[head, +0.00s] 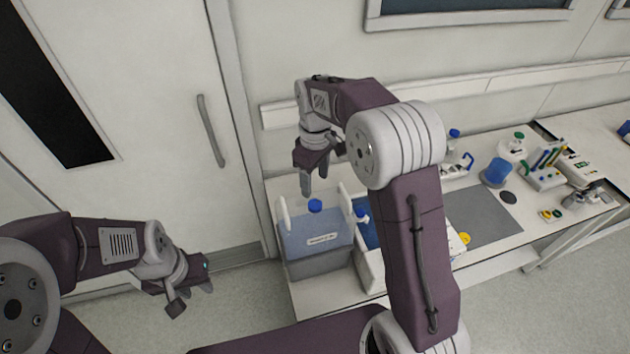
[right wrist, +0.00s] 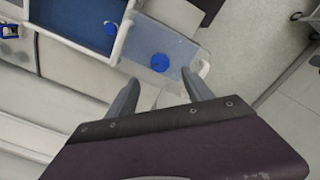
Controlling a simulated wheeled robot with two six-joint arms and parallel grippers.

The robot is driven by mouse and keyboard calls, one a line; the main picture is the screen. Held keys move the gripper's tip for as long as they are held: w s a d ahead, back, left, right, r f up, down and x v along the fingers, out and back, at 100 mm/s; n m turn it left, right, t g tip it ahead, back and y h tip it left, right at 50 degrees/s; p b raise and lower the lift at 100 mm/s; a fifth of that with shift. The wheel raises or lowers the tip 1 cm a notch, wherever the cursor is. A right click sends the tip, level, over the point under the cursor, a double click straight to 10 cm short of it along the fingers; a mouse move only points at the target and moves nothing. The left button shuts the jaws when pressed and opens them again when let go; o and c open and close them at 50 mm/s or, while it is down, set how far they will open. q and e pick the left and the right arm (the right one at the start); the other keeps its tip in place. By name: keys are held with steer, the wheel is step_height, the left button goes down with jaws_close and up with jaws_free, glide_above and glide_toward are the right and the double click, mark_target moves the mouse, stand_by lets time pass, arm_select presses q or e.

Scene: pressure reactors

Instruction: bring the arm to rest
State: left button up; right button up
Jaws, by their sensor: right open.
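My right gripper (head: 316,182) hangs above the left end of the bench, over a translucent blue container with a blue cap (head: 315,206). In the right wrist view its two fingers (right wrist: 162,92) are apart with nothing between them, and the blue cap (right wrist: 160,62) lies beyond the fingertips. My left gripper (head: 192,298) is at the lower left, away from the bench in front of the door. Its fingers are too small and angled to tell whether they are apart.
A white-walled bin with blue inside (head: 369,236) stands beside the container. A grey mat (head: 485,222), a blue beaker (head: 497,170) and a tube rack (head: 545,175) are farther right on the bench. A door (head: 130,110) stands at the left. Floor is clear at the lower right.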

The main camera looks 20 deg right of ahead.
steer(key=shift+f, duration=0.15)
steer(key=b, duration=0.2)
steer(key=d+f+b, duration=0.1)
steer(key=b, duration=0.1)
steer(key=shift+s+f, duration=0.3)
steer(key=shift+s, duration=0.1)
steer(key=s+d+f+m+t+b, duration=0.1)
steer(key=s+d+f+m+b, duration=0.2)
steer(key=s+f, duration=1.2)
steer(key=s+m+b, duration=0.2)
steer(key=m+b, duration=0.1)
steer(key=m, duration=0.2)
steer(key=shift+s+f+m+b, duration=0.2)
steer(key=shift+f+m+b, duration=0.1)
steer(key=shift+f+m, duration=0.1)
steer(key=shift+s+d, duration=0.1)
steer(key=shift+d, duration=0.05)
